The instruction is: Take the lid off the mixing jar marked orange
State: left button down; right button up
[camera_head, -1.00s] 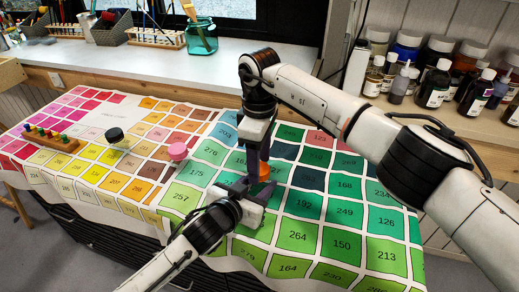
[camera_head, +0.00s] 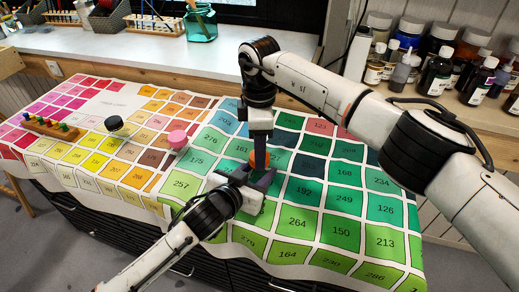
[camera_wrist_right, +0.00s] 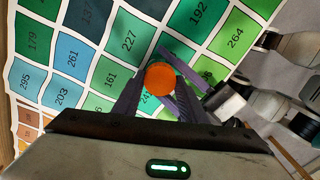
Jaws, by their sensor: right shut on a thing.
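The orange lid (camera_head: 260,159) is at the middle of the numbered colour cloth; it shows as a round orange disc in the right wrist view (camera_wrist_right: 160,79). My right gripper (camera_head: 260,148) reaches down from above and is shut on the orange lid. My left gripper (camera_head: 254,181) comes in low from the front left, its dark fingers right beside and below the lid. The jar body is hidden under the lid and behind the fingers, so I cannot tell whether the lid still sits on it or how tightly the left fingers close.
A pink-lidded jar (camera_head: 177,139) and a black-lidded jar (camera_head: 114,124) stand to the left on the cloth (camera_head: 340,232). A wooden peg rack (camera_head: 50,128) lies further left. Several bottles (camera_head: 437,73) crowd the shelf at back right. The cloth's front right is clear.

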jog(key=n, duration=1.9)
jog(key=shift+n, duration=0.4)
jog(key=n, duration=0.8)
jog(key=shift+r+n, duration=0.1)
jog(key=shift+n, duration=0.2)
jog(key=n, duration=1)
jog(key=shift+n, duration=0.4)
jog(key=n, duration=1)
jog(key=shift+n, duration=0.3)
